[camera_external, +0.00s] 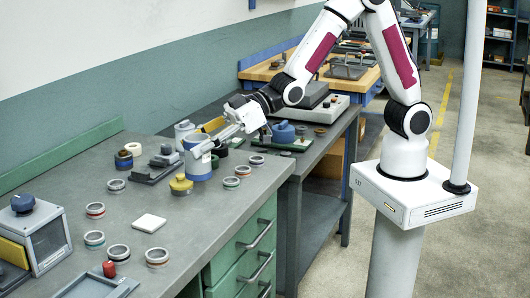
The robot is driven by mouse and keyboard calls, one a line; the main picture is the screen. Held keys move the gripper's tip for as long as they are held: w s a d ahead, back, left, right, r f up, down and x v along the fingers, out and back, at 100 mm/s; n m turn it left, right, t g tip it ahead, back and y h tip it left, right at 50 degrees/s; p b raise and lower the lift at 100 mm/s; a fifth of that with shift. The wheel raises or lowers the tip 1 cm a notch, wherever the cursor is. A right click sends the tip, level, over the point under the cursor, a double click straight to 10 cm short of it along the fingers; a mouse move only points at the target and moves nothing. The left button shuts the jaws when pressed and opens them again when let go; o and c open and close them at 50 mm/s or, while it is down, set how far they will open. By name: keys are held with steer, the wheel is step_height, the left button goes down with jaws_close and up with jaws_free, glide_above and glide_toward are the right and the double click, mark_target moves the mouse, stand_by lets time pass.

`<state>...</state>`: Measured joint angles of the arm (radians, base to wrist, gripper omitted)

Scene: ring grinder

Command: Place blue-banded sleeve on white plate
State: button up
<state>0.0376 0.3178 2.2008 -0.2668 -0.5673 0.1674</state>
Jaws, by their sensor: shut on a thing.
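My gripper (199,147) is at the back middle of the grey bench, reaching in from the right. It is shut on the blue-banded sleeve (198,166), a pale cylinder with blue on its side. The fingers cover part of its upper end, and I cannot tell whether its base touches the bench. The white plate (149,222) is a small flat square lying bare on the bench, nearer the camera and to the left of the gripper.
A grey box (36,236) is at left.

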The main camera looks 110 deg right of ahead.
steer(key=shift+f, duration=0.1)
steer(key=shift+w+d+f, duration=0.1)
steer(key=shift+f, duration=0.4)
steer(key=shift+w+f, duration=0.15)
steer(key=shift+w, duration=0.15)
steer(key=w+a+r+n+y, duration=0.1)
steer(key=w, duration=0.5)
steer(key=w+a+r+n+y, duration=0.1)
steer(key=w+a+r, duration=0.1)
steer(key=w, duration=0.5)
steer(key=shift+w+g+y, duration=0.15)
steer(key=shift+g+y, duration=0.15)
step_height(320, 180, down, 6)
steer(key=shift+f, duration=0.15)
stand_by(0.4)
